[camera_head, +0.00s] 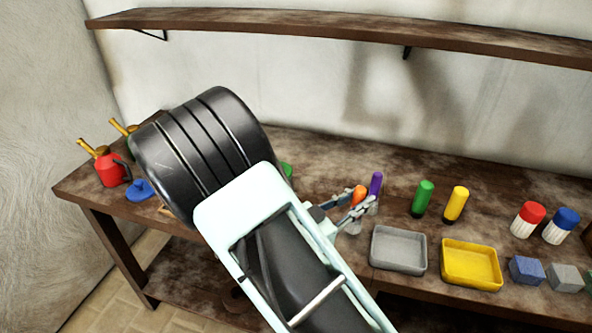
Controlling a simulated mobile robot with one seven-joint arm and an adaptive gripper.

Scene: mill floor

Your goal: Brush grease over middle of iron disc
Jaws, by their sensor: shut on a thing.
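My gripper (357,207) is above the bench near the middle of the picture, shut on an orange-topped thing (359,194). Only the rounded orange top shows clearly between the fingers; its lower end is hidden, so I cannot tell whether it is a brush. A purple upright cylinder (376,183) stands just behind and right of the gripper. I cannot make out the iron disc or any grease; my arm covers much of the bench's left middle.
The brown bench (320,148) holds a grey tray (398,250), a yellow tray (471,264), green (423,196) and yellow (456,203) cylinders, red-capped (528,219) and blue-capped (562,225) jars, and blocks (527,270). A red can (112,170) stands left. A shelf (330,25) hangs above.

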